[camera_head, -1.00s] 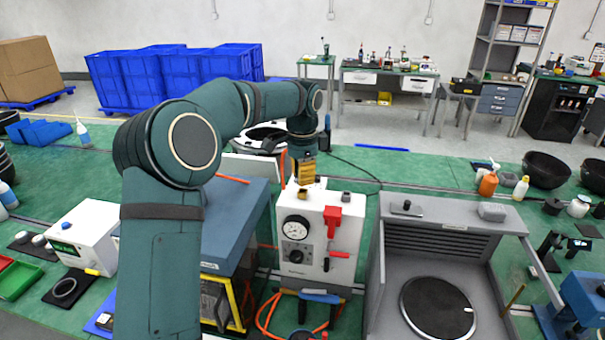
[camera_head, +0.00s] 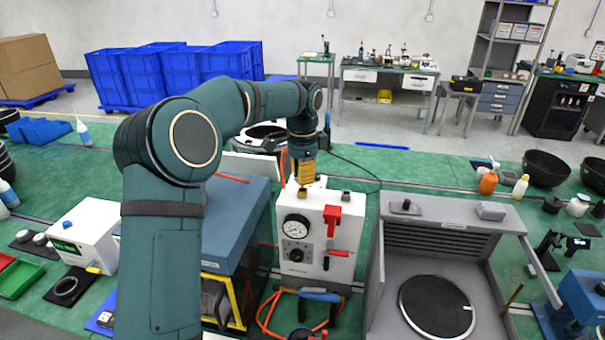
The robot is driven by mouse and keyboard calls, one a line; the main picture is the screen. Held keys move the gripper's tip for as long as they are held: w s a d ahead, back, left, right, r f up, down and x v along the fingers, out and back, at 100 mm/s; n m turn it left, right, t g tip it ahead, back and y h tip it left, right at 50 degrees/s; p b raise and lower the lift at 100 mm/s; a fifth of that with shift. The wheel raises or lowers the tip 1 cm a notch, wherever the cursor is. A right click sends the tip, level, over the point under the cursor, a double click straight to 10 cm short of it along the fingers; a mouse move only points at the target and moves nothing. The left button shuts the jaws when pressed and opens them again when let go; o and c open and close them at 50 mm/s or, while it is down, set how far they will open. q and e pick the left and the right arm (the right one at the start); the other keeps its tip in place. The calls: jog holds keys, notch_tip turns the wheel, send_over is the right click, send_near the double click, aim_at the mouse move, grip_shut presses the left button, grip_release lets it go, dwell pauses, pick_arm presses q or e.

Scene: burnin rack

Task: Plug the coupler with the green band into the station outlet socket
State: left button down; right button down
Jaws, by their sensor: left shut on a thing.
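My left arm comes in from the left and reaches over to the white station box (camera_head: 296,262) with a round gauge and a red lever. My left gripper (camera_head: 305,182) points down at the top of this box, near its back left. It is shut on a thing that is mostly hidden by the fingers. I cannot make out a green band, so I cannot tell whether it is the coupler. The outlet socket cannot be told apart here; small brass and dark fittings show on the box top beside the fingertips. My right gripper is not in view.
A blue-grey case (camera_head: 236,225) stands left of the station box. A grey open-topped chamber (camera_head: 455,212) with a round dark plate stands right. Orange hoses (camera_head: 266,318) lie in front, and a dark cable runs behind. Green bench is free behind the chamber.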

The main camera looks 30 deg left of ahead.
pick_arm(q)
jog(key=shift+p, duration=0.35)
jog(key=shift+f+b, duration=0.75)
jog(key=shift+f, duration=0.5)
dwell(0.4)
jog(key=c, duration=0.9)
grip_release()
notch_tip(320, 180, up, 12)
jog(key=shift+r, duration=0.1)
